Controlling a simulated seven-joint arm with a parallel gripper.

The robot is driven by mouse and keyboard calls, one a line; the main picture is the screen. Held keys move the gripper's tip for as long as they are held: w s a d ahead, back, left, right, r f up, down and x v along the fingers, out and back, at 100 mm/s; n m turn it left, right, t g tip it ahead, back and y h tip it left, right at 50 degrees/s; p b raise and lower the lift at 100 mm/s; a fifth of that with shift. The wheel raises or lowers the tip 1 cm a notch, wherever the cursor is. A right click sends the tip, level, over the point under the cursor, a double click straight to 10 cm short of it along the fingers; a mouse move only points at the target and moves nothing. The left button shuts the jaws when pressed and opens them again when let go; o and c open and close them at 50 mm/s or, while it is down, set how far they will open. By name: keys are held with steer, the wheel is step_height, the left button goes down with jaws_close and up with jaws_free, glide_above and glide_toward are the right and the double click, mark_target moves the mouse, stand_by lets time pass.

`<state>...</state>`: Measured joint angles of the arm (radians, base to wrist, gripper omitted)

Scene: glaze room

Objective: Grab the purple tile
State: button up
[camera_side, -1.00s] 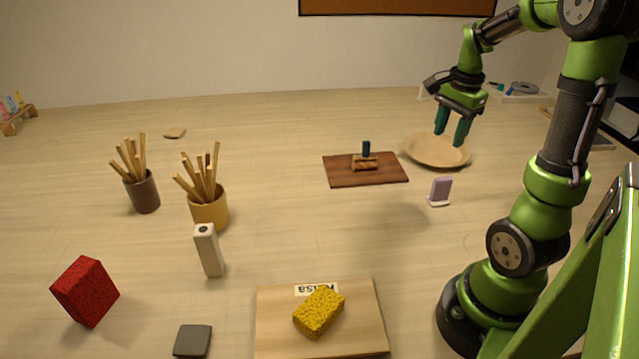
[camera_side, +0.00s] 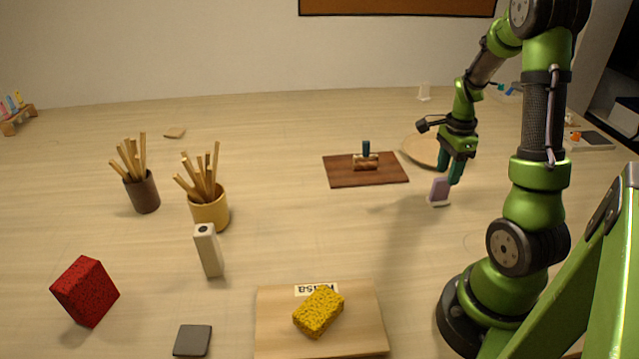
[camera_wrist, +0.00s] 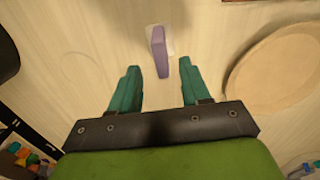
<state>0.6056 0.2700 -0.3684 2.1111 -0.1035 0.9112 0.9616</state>
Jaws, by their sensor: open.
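The purple tile (camera_side: 439,188) stands upright on a small white base (camera_side: 438,203) in the side view, right of the middle of the table. In the wrist view the tile (camera_wrist: 159,52) is near the top centre, just beyond the fingertips and roughly in line with the gap between them. My gripper (camera_side: 451,176) has dark teal fingers and is close to the tile in the side view, at its upper right. The wrist view shows the fingers of my gripper (camera_wrist: 161,72) apart with nothing between them. I cannot tell whether a finger touches the tile.
A round wooden plate (camera_side: 418,150) lies behind my gripper; it also shows at right in the wrist view (camera_wrist: 245,95). A dark wooden board (camera_side: 345,180) with a small block and stamp-like piece lies to the left. A yellow sponge (camera_side: 319,311) rests on a light board (camera_side: 275,335) in front.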

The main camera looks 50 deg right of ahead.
mark_target(443, 179)
steer(key=f, duration=0.5)
steer(key=shift+w+a+f, duration=0.15)
steer(key=shift+w, duration=0.15)
jaws_close()
